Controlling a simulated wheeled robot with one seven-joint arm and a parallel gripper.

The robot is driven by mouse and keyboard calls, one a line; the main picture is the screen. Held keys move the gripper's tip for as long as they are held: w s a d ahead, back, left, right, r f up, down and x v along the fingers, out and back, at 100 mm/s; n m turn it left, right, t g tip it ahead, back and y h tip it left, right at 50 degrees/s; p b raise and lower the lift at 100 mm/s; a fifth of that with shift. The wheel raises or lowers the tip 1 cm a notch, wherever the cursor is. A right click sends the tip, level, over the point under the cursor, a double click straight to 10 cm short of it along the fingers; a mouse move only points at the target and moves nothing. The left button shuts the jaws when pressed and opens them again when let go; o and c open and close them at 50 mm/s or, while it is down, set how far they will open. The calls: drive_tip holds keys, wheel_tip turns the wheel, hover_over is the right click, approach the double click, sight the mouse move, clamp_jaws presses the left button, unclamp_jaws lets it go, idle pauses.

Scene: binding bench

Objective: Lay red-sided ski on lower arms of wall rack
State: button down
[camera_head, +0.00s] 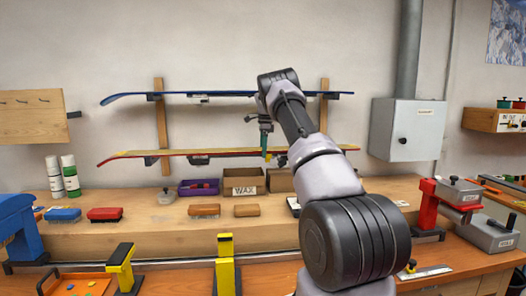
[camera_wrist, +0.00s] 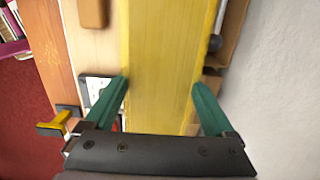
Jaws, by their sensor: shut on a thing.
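The red-sided ski (camera_head: 210,153) is long, with a yellow top face and a red edge. It lies about level along the wall rack's lower arms (camera_head: 151,161), near the left post (camera_head: 161,130). I cannot tell whether it rests on the arms or hangs just above them. My gripper (camera_head: 266,155) is shut on the ski right of its middle, with my forearm coming from the right. In the wrist view the yellow face of the ski (camera_wrist: 165,60) runs between my green fingers (camera_wrist: 163,92). My arm hides part of the rack's right side.
A blue ski (camera_head: 200,94) lies on the upper arms. Below, the bench shelf holds a purple bin (camera_head: 199,187), a WAX box (camera_head: 244,182), brushes (camera_head: 104,214) and spray bottles (camera_head: 70,176). A grey wall box (camera_head: 407,129) is at the right.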

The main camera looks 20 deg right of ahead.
drive_tip(key=shift+f, duration=0.1)
unclamp_jaws()
drive_tip(key=shift+f, duration=0.1)
